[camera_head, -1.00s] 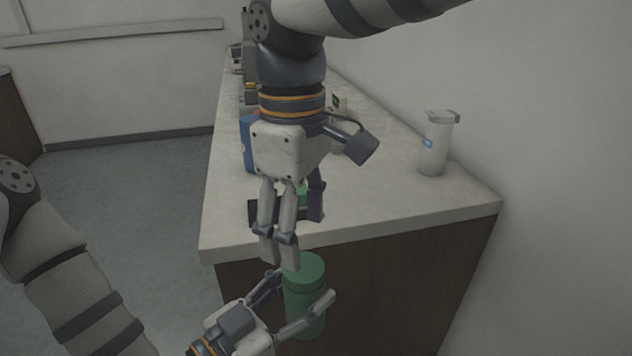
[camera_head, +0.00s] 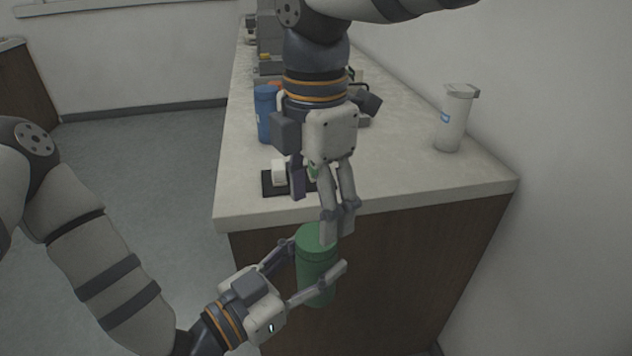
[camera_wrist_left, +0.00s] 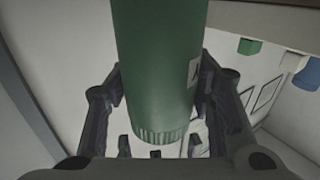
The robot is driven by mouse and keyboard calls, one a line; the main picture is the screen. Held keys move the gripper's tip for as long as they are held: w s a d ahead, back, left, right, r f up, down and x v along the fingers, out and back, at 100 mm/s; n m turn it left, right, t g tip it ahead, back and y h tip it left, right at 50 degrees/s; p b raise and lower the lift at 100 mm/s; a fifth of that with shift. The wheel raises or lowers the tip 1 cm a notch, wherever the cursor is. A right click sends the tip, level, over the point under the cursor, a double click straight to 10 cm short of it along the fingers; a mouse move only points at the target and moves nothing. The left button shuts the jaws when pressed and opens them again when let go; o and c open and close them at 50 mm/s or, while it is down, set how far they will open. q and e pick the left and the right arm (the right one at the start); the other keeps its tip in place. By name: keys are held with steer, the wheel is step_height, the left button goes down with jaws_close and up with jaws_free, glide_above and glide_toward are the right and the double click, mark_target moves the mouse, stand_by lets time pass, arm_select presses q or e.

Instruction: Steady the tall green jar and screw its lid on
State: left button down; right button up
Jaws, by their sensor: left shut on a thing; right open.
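The tall green jar (camera_head: 318,284) is upright in front of the counter's near end, clear of the counter top. Its green lid (camera_head: 317,236) sits on its top, with a seam below it; how tight it is I cannot tell. My left gripper (camera_head: 318,275) is shut around the jar's body from the left. In the left wrist view, which is upside down, the jar (camera_wrist_left: 160,65) is between the fingers and its ribbed lid end (camera_wrist_left: 160,135) points down the picture. My right gripper (camera_head: 338,228) points down just above the lid, open; whether it touches the lid is unclear.
The counter (camera_head: 400,185) lies behind the jar. On it are a black mat (camera_head: 270,187) with a small white item (camera_head: 279,172), a blue bottle (camera_head: 265,112) and a white lidded container (camera_head: 455,120) at right. Floor (camera_head: 150,200) is open at left.

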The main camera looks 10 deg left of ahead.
mark_target(316, 235)
step_height(316, 235, down, 5)
steer(key=shift+f, duration=0.1)
stand_by(0.3)
